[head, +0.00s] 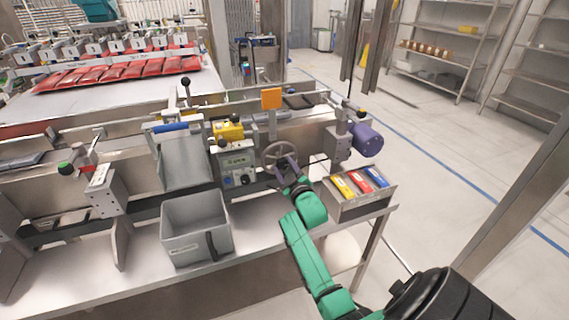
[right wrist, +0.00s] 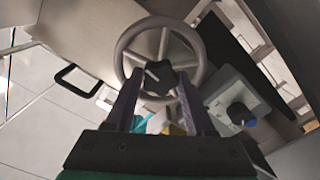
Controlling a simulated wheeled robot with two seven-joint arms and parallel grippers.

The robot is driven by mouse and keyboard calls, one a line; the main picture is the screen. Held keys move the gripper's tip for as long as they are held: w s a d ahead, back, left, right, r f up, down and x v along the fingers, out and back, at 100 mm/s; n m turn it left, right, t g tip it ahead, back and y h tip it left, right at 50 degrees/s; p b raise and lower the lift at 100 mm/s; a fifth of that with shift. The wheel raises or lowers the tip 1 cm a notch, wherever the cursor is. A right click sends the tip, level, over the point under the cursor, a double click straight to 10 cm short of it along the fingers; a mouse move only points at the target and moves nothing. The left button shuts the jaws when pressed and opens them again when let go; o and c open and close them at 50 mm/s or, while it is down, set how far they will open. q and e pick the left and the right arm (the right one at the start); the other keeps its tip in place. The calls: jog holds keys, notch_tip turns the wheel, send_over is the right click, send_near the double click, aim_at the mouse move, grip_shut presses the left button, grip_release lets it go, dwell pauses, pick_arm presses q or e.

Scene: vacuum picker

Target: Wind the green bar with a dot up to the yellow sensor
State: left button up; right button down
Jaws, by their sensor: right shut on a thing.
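A grey spoked handwheel (head: 282,152) is on the machine's front, right of a control box (head: 238,162) with a small green display. In the right wrist view the handwheel (right wrist: 122,50) has a dark star-shaped knob (right wrist: 158,78) at its hub. My right gripper (head: 284,168) is at the wheel; in the wrist view its two fingers (right wrist: 158,86) stand either side of the star knob, shut on it. A yellow block (head: 228,131), possibly the sensor, sits above the control box. I cannot make out a green bar with a dot. My left gripper is out of view.
A grey bin (head: 197,225) stands left of my right arm. A tray (head: 361,212) with yellow, red and blue pieces is right of the wheel. A purple motor (head: 366,139) sticks out above it. An orange block (head: 271,98) stands behind the wheel.

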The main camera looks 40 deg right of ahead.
jog(key=m+p, duration=0.2)
jog(key=m, duration=0.2)
jog(key=shift+r, duration=0.1)
jog(key=shift+m+p, duration=0.7)
jog(key=shift+m, duration=1.1)
jog(key=shift+c, duration=1.3)
grip_release()
jog(key=shift+s, duration=0.1)
jog(key=v, duration=1.4)
jog(key=shift+s, duration=0.2)
jog(key=shift+a, duration=0.2)
